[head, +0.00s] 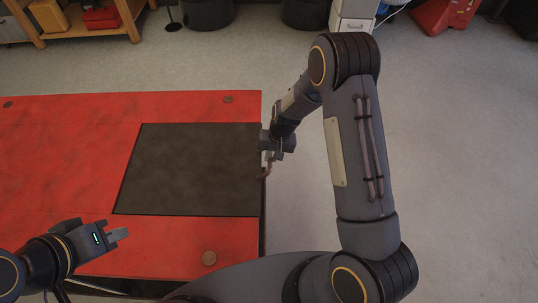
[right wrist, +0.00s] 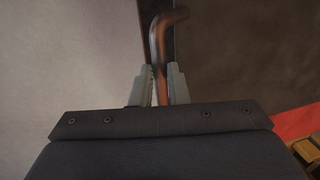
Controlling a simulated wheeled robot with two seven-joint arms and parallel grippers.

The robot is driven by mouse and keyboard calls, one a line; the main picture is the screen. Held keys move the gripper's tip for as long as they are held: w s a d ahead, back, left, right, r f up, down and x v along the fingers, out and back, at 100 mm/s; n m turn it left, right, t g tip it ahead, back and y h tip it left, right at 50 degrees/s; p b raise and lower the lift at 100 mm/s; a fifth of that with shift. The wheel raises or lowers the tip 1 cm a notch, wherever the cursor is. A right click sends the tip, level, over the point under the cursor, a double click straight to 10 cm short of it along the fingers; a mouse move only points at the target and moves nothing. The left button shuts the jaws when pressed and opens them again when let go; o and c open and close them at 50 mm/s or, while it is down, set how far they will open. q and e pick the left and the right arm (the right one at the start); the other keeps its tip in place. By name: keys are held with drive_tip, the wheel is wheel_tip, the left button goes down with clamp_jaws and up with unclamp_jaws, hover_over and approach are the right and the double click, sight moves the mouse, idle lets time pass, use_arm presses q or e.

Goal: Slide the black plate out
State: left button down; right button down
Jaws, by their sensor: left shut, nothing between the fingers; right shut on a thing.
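The black plate (head: 190,168) lies flat in a cutout of the red lift table (head: 65,125), its right edge at the table's right end. It also shows in the right wrist view (right wrist: 245,55). A curved handle (head: 266,171) stands at the plate's right edge. In the right wrist view, my right gripper (right wrist: 161,85) is shut on the handle (right wrist: 158,45), which rises between its two fingers. In the head view the right gripper (head: 267,158) is at the plate's right edge, partly hidden by its own wrist. My left gripper (head: 122,234) is shut and empty over the table's near left part.
The grey floor (head: 460,140) right of the table is open apart from my right arm. A wooden shelf (head: 90,28) with red and yellow boxes stands at the back left. A white drawer unit (head: 353,18) and a red object (head: 440,18) stand at the back.

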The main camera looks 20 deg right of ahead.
drive_tip(key=s+d+b, duration=0.2)
drive_tip(key=s+d, duration=0.1)
drive_tip(key=d, duration=0.7)
drive_tip(key=s+d+b, duration=0.3)
drive_tip(key=d, duration=0.7)
drive_tip(key=s+d+b, duration=0.2)
drive_tip(key=d, duration=0.8)
drive_tip(key=shift+s+b, duration=0.35)
drive_tip(key=shift+s, duration=0.05)
drive_tip(key=c, duration=1.4)
unclamp_jaws()
wheel_tip(320, 180, up, 8)
drive_tip(key=d, duration=0.1)
drive_tip(key=shift+s+d+f, duration=0.15)
drive_tip(key=shift+d, duration=0.1)
